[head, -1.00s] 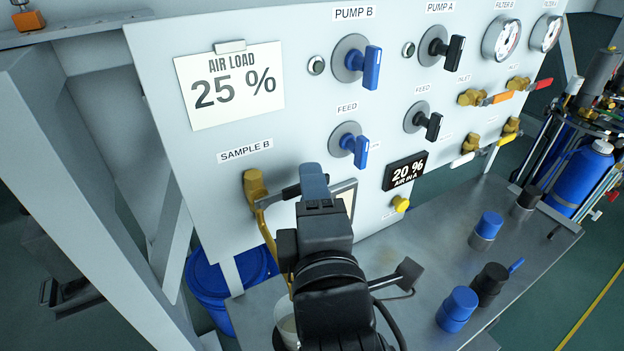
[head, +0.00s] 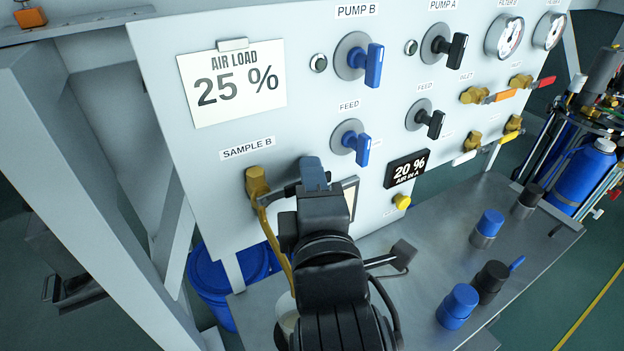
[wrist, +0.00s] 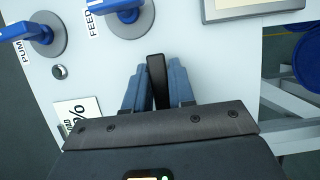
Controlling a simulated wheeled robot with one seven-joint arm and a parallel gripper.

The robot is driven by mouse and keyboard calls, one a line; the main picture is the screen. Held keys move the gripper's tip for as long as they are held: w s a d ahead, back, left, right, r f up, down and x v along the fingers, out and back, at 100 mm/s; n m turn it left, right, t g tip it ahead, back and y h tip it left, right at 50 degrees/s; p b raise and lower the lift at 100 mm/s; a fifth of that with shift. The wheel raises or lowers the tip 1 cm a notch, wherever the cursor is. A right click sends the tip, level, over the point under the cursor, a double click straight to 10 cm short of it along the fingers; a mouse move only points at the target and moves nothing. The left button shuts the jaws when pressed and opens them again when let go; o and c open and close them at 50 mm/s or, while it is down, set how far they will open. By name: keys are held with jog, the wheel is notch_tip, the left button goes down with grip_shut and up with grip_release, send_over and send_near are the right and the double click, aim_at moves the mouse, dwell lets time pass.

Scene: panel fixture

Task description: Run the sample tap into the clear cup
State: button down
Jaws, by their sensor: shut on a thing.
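The brass sample tap (head: 257,184) sits on the panel under the SAMPLE B label, with a curved spout tube (head: 276,238) running down from it. Its dark lever (head: 283,191) points right, toward my gripper (head: 312,172). In the wrist view the blue fingers of my gripper (wrist: 158,82) are closed on both sides of the black lever (wrist: 157,75). The cup (head: 287,321) stands below at the spout's lower end, mostly hidden behind my arm. I cannot tell whether liquid flows or is in the cup.
The panel carries blue and black pump and feed knobs (head: 360,64), a 25 % card (head: 235,85) and a 20 % display (head: 406,169). Several capped bottles (head: 458,306) stand on the metal bench (head: 420,262) to the right. A blue bucket (head: 213,283) is below left.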

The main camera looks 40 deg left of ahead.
dwell(0.4)
jog(key=shift+s+r+n+t+y+b, duration=0.2)
jog(key=shift+r+n, duration=0.25)
jog(key=shift+n, duration=0.35)
jog(key=shift+w+r+n+t+y+b, duration=0.1)
jog(key=shift+r+n+y, duration=0.25)
jog(key=shift+n, duration=0.45)
jog(key=c, duration=1)
grip_release()
jog(key=shift+c, duration=0.2)
jog(key=r+b+v, duration=0.1)
jog(key=v, duration=0.6)
jog(key=shift+s+d+f, duration=0.25)
jog(key=shift+s+f, duration=0.05)
jog(key=shift+f, duration=0.15)
